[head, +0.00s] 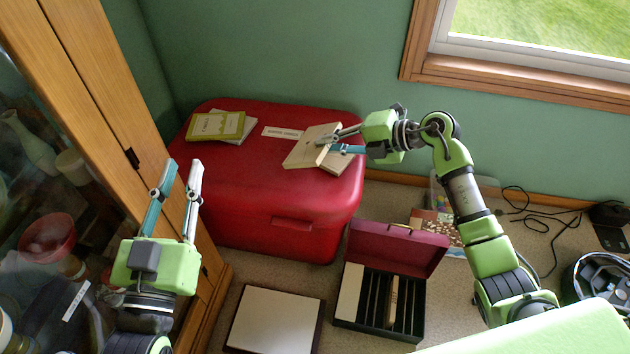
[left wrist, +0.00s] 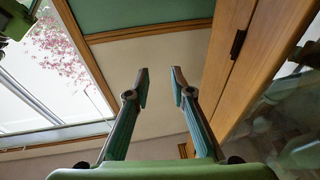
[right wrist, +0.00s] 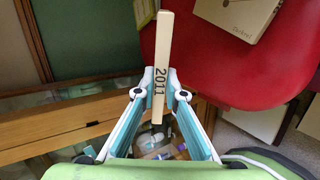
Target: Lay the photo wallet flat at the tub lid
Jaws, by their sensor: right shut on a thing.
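The red tub (head: 275,235) stands against the wall, its lid (head: 230,170) shut. My right gripper (head: 330,148) is shut on the cream photo wallet (head: 308,146) above the right part of the lid. In the right wrist view the wallet (right wrist: 162,55) is edge-on between the fingertips (right wrist: 160,85), its spine marked "2011". I cannot tell whether it touches anything below. Another cream booklet (head: 333,166) lies on the lid beneath; it also shows in the right wrist view (right wrist: 240,14). My left gripper (head: 177,180) is open and empty, left of the tub; its fingers are apart in the left wrist view (left wrist: 159,88).
A white label (head: 283,132) and green and cream booklets (head: 218,125) lie on the lid. On the floor are an open slotted box (head: 380,300) and a cream panel (head: 273,320). A glass-fronted cabinet (head: 110,100) stands left. The lid's front left is clear.

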